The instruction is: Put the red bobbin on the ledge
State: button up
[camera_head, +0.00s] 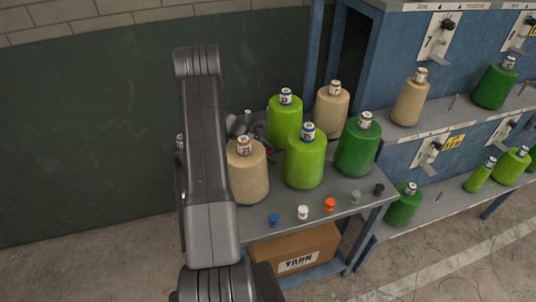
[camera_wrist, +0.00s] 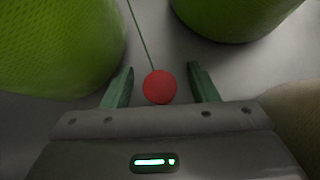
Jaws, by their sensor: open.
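The red bobbin (camera_wrist: 160,87) shows as a round red top between the two green fingers of my gripper (camera_wrist: 160,69) in the wrist view. The fingers are apart, with a gap on either side of it. In the head view my gripper is mostly hidden behind the front beige yarn cone (camera_head: 248,180), and only a small red bit of the bobbin (camera_head: 268,152) shows. Grey ledges run along the blue machine at the right, an upper one (camera_head: 455,112) and a lower one (camera_head: 438,208). I cannot tell which is the task's ledge.
Bright green cones (camera_head: 304,165) (camera_head: 284,122), a dark green cone (camera_head: 358,148) and another beige cone (camera_head: 331,110) crowd the grey table. Small blue, white, orange (camera_head: 329,204), grey and black bobbins line its front edge. A yarn box (camera_head: 295,250) sits below.

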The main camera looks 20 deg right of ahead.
jog(key=c, duration=1.1)
